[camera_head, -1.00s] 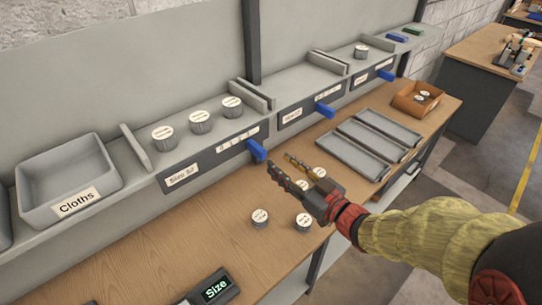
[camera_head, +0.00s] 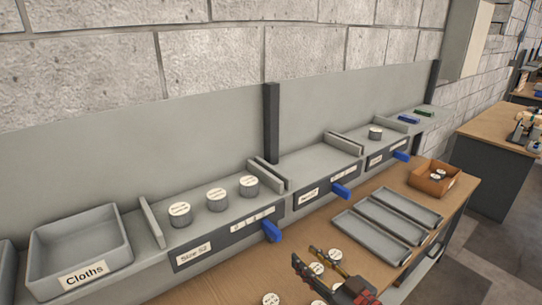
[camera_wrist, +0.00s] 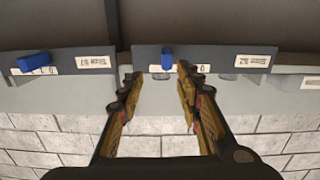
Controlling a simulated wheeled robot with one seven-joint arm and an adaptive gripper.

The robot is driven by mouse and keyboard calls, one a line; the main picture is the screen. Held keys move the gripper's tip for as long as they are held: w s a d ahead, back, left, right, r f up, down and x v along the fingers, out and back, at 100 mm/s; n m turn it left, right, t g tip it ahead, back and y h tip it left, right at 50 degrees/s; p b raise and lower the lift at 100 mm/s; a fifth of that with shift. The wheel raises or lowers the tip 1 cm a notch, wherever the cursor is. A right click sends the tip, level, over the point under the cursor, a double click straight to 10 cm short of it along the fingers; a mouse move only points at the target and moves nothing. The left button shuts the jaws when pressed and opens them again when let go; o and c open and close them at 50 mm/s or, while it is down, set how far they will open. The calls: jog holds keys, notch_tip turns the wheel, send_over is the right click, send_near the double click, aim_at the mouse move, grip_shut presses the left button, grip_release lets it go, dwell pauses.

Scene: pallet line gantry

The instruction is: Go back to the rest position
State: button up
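My gripper (camera_head: 318,272) shows at the bottom of the head view, above the wooden bench top. Its two fingers stand apart, with nothing between them. The wrist view also shows my gripper (camera_wrist: 155,85) with its fingers spread and empty, in front of the shelf face with a blue tab (camera_wrist: 167,58). Several round labelled caps lie on the bench near and partly behind the gripper, one of them a cap (camera_head: 270,299) cut by the lower edge. My arm is mostly out of the head view.
A shelf holds a grey Cloths bin (camera_head: 118,240) and several labelled caps (camera_head: 217,199). Blue tabs (camera_head: 271,231) jut from its front. Grey trays (camera_head: 405,208) and a brown box (camera_head: 455,183) with caps stand at the bench's right. A grey wall rises behind.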

jog(key=d+f+m+g+h, duration=0.2)
jog(key=d+f+m+h, duration=0.1)
jog(key=d+f+h, duration=0.65)
jog(key=s+d+f+m+g+h, duration=0.25)
jog(key=s+d+g, duration=0.25)
jog(key=s+d, duration=0.3)
jog(key=s+a+r+m+g+y, duration=0.1)
jog(key=s+a+r+g, duration=0.15)
jog(key=s, duration=0.25)
jog(key=s+a+r+m+g, duration=0.1)
jog(key=s+a+r, duration=0.1)
jog(key=s+r, duration=0.3)
jog(key=s+a+r+t+y, duration=0.1)
jog(key=s+a+r, duration=0.1)
jog(key=a+r, duration=0.4)
jog(key=shift+a+r+n+y, duration=0.3)
jog(key=shift+a+r+n, duration=0.05)
jog(key=shift+r, duration=0.2)
